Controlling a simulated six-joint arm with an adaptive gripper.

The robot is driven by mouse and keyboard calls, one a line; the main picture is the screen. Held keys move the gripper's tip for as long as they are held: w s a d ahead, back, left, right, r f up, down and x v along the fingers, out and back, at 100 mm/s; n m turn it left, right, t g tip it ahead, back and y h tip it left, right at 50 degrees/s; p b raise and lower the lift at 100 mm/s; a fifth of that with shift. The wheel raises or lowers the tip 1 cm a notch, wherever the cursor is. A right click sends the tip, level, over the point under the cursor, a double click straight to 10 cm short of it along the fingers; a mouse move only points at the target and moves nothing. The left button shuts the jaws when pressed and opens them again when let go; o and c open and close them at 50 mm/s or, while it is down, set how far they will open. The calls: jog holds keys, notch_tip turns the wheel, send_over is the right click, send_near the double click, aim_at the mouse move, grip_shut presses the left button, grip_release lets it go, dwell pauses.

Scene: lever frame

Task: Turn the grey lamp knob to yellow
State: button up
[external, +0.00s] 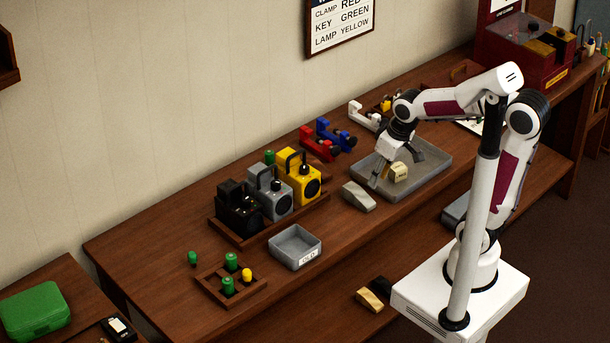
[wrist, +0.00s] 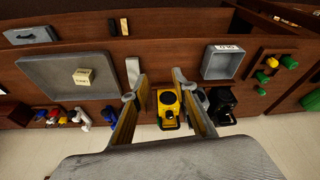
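The grey lamp (external: 273,196) stands between the black lamp (external: 239,207) and the yellow lamp (external: 299,176) in a wooden rack. Its knob is too small to make out. In the wrist view the grey lamp is mostly hidden behind the right finger, while the yellow lamp (wrist: 168,106) shows between the fingers and the black lamp (wrist: 222,105) to their right. My gripper (external: 377,182) is open and empty, near the left end of the large grey tray and apart from the lamps. Its spread fingers also show in the wrist view (wrist: 159,76).
The large grey tray (external: 430,179) holds a cream cube (external: 399,172). A grey block (external: 358,197) lies left of it. A small bin marked OLD (external: 295,245) and a peg tray (external: 212,284) stand in front. Red and blue clamps (external: 336,134) stand behind. A wall sign (external: 341,25) reads LAMP YELLOW.

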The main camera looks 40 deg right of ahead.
aim_at(277, 182)
jog(key=w+a+f+t+y, duration=0.1)
jog(key=w+a+f+t, duration=0.1)
jog(key=w, duration=0.4)
jog(key=w+a+f+t+y, duration=0.1)
jog(key=w+a+f+t, duration=0.1)
jog(key=w+a+t, duration=0.2)
jog(key=w+a+f+n+t+y, duration=0.1)
jog(key=w+a+f+t, duration=0.1)
jog(key=w+a, duration=0.5)
jog(key=shift+w+f+t, duration=0.4)
jog(key=shift+w+t, duration=0.4)
jog(key=shift+w, duration=0.15)
jog(key=shift+w, duration=0.2)
jog(key=shift+x, duration=3.75)
grip_shut()
